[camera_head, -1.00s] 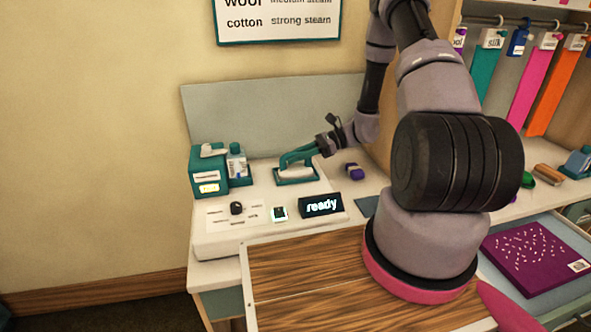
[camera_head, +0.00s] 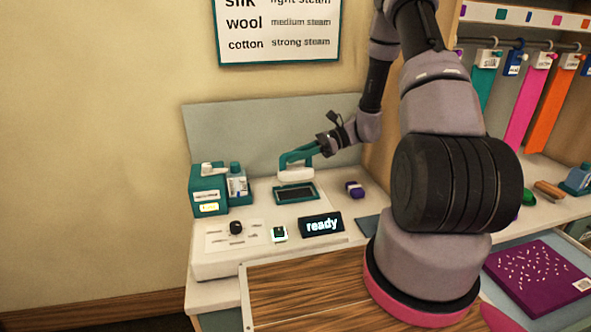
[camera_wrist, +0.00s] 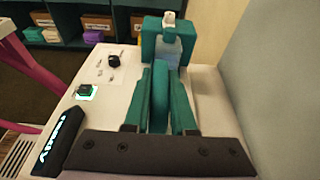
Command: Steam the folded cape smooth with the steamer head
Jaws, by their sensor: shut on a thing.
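My gripper (camera_head: 325,146) is shut on the teal handle of the steamer head (camera_head: 296,167). It holds the steamer head raised above its dark, teal-rimmed rest (camera_head: 296,192). The pale underside of the head is clear of the rest. In the wrist view my gripper (camera_wrist: 159,125) has its fingers on either side of the teal handle (camera_wrist: 160,95). A purple folded cloth (camera_head: 540,277) with pale specks and a white tag lies in the open drawer at the lower right. I cannot tell whether it is the cape.
The steam station (camera_head: 209,190) with a bottle (camera_head: 237,184) stands left of the rest. A lit "ready" display (camera_head: 321,226), a dial (camera_head: 236,228) and a lit switch (camera_head: 279,234) are in front. A purple block (camera_head: 354,189) lies to the right. Coloured cloths hang at the right.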

